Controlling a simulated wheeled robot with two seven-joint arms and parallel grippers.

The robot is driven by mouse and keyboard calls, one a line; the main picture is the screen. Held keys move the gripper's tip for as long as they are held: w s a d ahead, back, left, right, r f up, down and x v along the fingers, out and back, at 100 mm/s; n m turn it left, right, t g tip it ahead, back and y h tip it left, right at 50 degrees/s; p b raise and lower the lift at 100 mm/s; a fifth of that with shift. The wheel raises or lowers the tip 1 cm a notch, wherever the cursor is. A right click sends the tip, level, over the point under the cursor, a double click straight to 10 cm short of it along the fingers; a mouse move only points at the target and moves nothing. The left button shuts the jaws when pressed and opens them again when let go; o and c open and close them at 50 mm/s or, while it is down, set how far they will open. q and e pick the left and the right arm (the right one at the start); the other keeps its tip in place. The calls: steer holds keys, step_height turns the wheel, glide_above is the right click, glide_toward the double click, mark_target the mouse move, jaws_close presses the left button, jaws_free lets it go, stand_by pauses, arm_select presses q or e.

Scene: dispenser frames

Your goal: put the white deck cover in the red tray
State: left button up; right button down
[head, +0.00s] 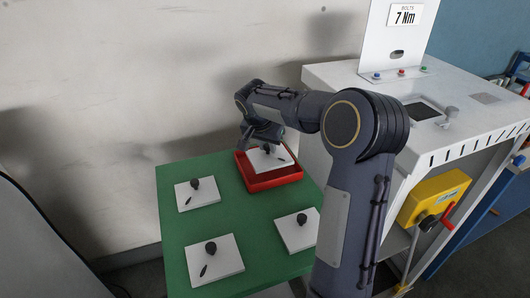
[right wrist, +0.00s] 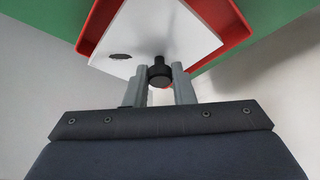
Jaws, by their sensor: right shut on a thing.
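The red tray (head: 277,183) stands at the far right part of the green table. A white deck cover (head: 262,162), a flat plate with a black knob and a dark slot, is inside the tray's outline. I cannot tell whether it rests on the tray floor or hangs just above it. My right gripper (head: 266,145) reaches down over it. In the right wrist view the fingers (right wrist: 160,72) are shut on the cover's black knob (right wrist: 160,80), with the white plate (right wrist: 150,35) and red tray rim (right wrist: 97,22) beyond. My left gripper is not in view.
Three similar white plates with black knobs lie on the green table (head: 180,225): back left (head: 184,199), front left (head: 228,262) and front right (head: 290,237). A white machine cabinet (head: 340,75) with a yellow box (head: 430,193) stands at the right. A wall is behind.

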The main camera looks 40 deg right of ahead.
mark_target(265, 155)
steer(key=shift+w+d+f, duration=0.2)
steer(key=shift+w+f, duration=0.4)
steer(key=shift+f, duration=0.1)
steer(key=shift+w+f, duration=0.15)
steer(key=shift+f, duration=1.55)
steer(key=shift+f, duration=0.15)
steer(key=c, duration=1.2)
jaws_free()
steer(key=shift+c, duration=0.2)
